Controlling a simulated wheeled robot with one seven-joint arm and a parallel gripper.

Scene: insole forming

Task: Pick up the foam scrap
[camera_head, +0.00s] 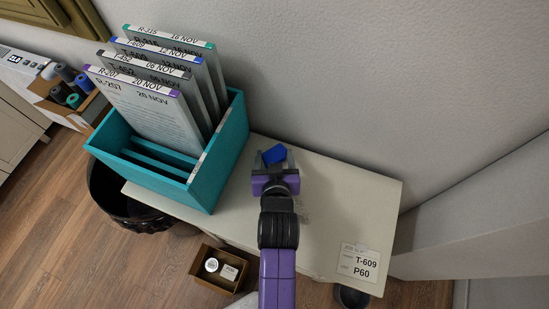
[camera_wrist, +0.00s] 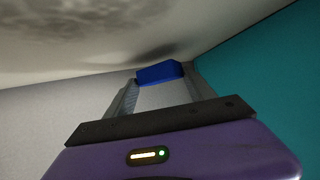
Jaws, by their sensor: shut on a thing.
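The foam scrap (camera_head: 273,154) is a small blue block. In the head view it sits at the tips of my gripper (camera_head: 272,160), over the back part of the cream tabletop and close to the wall. The wrist view shows the blue scrap (camera_wrist: 160,72) between the two grey fingertips of my gripper (camera_wrist: 158,76). The fingers are shut on it. From these views I cannot tell whether the scrap touches the tabletop.
A teal rack (camera_head: 228,140) holding several labelled folders stands left of my gripper. The cream table (camera_head: 340,205) is mostly clear to the right, with a T-609 P60 label (camera_head: 360,262). A dark bin (camera_head: 125,205) and small box (camera_head: 207,282) stand below.

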